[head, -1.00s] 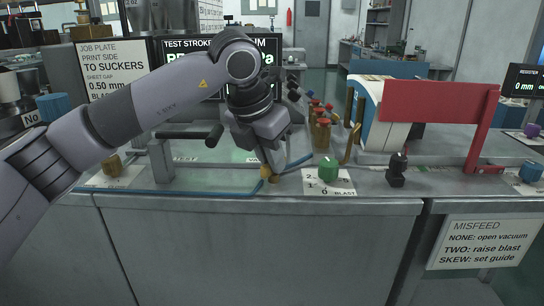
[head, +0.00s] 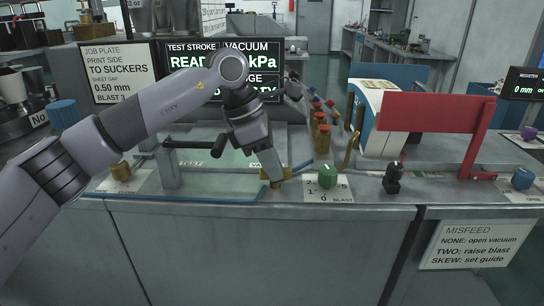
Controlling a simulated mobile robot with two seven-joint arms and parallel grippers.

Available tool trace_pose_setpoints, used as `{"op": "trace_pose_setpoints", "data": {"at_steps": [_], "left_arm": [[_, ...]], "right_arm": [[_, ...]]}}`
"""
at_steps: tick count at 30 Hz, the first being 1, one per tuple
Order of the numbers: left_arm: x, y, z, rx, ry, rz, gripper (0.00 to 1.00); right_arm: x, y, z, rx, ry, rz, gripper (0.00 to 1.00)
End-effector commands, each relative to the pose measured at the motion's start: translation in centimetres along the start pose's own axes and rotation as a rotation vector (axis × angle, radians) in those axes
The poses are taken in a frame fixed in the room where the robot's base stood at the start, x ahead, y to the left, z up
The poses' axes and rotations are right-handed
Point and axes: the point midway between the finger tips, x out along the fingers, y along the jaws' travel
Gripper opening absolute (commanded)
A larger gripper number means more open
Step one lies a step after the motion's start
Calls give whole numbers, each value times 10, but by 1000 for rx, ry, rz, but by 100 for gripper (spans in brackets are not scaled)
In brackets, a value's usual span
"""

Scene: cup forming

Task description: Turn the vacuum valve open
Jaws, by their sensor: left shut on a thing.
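The vacuum valve (head: 286,173) is a small brass fitting with blue tubing at the front of the grey bench, by a label partly hidden by my gripper. My left gripper (head: 273,176) reaches down to it from the upper left and is shut on its handle. Brass shows on both sides of the fingers; they hide the rest, so I cannot tell the handle's exact angle. The screen (head: 180,58) behind shows a vacuum reading in kPa, with its digits covered by my arm. My right gripper is not in view.
A green blast knob (head: 327,175) stands close right of the valve on a numbered plate. A black knob (head: 393,178) and a red guard (head: 432,112) are further right.

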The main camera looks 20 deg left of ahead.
Motion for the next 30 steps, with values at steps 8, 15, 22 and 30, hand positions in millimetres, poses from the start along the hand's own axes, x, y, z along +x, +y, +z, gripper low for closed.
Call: {"op": "trace_pose_setpoints", "data": {"at_steps": [8,15,22,30], "left_arm": [[-1,1,0,72,0,-29,0],[-1,1,0,86,0,-33,0],[-1,1,0,87,1,-33,0],[0,1,0,85,1,-33,39]], "right_arm": [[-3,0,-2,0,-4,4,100],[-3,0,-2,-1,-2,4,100],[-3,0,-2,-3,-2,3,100],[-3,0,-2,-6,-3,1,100]]}}
